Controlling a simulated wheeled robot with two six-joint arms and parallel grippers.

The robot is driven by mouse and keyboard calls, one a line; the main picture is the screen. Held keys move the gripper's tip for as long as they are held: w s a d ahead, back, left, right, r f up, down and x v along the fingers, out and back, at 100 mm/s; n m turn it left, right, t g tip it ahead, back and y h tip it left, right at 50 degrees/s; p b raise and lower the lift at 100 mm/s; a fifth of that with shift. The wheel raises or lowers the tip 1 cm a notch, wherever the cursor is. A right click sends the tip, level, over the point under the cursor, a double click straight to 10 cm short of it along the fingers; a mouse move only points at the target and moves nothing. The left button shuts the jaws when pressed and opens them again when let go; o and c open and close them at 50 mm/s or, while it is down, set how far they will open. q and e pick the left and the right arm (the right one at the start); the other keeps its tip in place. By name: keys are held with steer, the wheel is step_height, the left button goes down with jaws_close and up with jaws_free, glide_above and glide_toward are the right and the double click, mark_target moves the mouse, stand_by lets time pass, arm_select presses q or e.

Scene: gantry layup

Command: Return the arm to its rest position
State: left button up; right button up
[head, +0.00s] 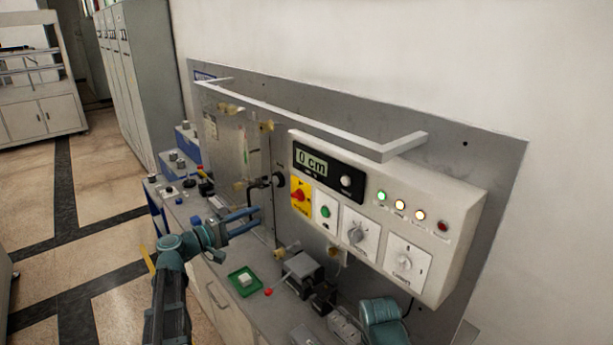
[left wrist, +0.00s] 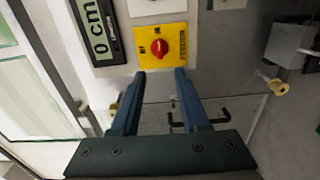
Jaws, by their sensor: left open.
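My left gripper (head: 254,219) reaches in from the lower left, in front of the grey wall panel and above the bench. It is open and empty, with its two blue fingers apart. In the left wrist view, its fingertips (left wrist: 161,73) point toward the yellow plate with the red rotary switch (left wrist: 159,47). The switch (head: 299,196) sits on the control box (head: 452,205) in the head view, up and right of the gripper. I cannot tell the exact gap to the panel. My right gripper is not in view.
Blue boxes (head: 184,160) with knobs stand farther back. Floor at left is clear.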

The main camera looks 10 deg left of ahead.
arm_select(q)
steer(key=s+d+f+m+g+b, duration=0.1)
steer(key=s+d+f+m+g, duration=0.15)
steer(key=d+f, duration=0.4)
steer(key=s+d+f+m+g+y+b, duration=0.1)
steer(key=s+d+f+m+g, duration=0.1)
steer(key=s+d+f+g, duration=0.45)
steer(key=d+f+m+g+b, duration=0.1)
steer(key=d+f+m, duration=0.25)
steer(key=d, duration=0.55)
steer(key=s+d+f+m+g+y+b, duration=0.3)
steer(key=s+f+m+y, duration=0.3)
steer(key=s+f+y, duration=0.5)
steer(key=s+f+g+b, duration=0.1)
steer(key=s, duration=0.3)
steer(key=shift+s+d+f, duration=0.15)
steer(key=shift+s+d, duration=0.05)
steer(key=shift+s, duration=0.2)
